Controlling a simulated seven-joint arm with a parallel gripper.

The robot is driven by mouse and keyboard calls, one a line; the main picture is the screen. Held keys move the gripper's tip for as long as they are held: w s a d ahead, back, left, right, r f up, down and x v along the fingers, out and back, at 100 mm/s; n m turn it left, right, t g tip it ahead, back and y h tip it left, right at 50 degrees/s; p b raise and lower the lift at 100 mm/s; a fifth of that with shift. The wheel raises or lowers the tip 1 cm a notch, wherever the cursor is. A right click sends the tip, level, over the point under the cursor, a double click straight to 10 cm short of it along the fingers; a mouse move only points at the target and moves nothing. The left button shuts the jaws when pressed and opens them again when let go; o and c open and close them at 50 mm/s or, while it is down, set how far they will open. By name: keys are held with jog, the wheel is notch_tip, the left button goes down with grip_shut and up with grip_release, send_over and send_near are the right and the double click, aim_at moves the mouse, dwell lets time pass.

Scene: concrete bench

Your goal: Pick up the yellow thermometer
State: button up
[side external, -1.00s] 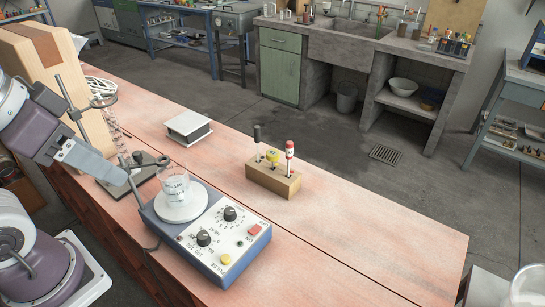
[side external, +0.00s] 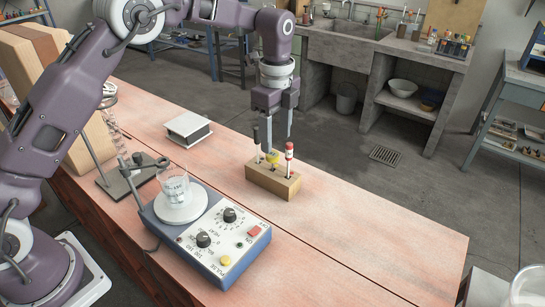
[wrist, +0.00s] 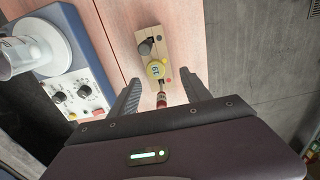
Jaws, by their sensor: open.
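The yellow thermometer (side external: 272,158) stands in the middle of a small wooden block (side external: 272,184) on the bench, between a black-topped one (side external: 256,136) and a red-and-white-topped one (side external: 289,152). My gripper (side external: 279,143) points down above the block, with its fingers apart and nothing held. In the wrist view the round yellow top (wrist: 158,69) shows just beyond and between the fingertips of my gripper (wrist: 160,82). The red-topped one (wrist: 162,100) shows nearer the palm. The yellow thermometer's lower part is largely hidden in the side view.
A blue hotplate stirrer (side external: 212,240) with a glass beaker (side external: 174,187) stands left of the block. A metal stand (side external: 122,180) and a white box (side external: 188,129) are farther back. The bench (side external: 370,245) to the right is clear.

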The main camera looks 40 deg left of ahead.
aim_at(273, 154)
jog(key=f, duration=0.6)
jog(key=shift+s+a+f, duration=0.1)
jog(key=shift+s+a, duration=0.1)
jog(key=shift+s, duration=0.15)
grip_shut()
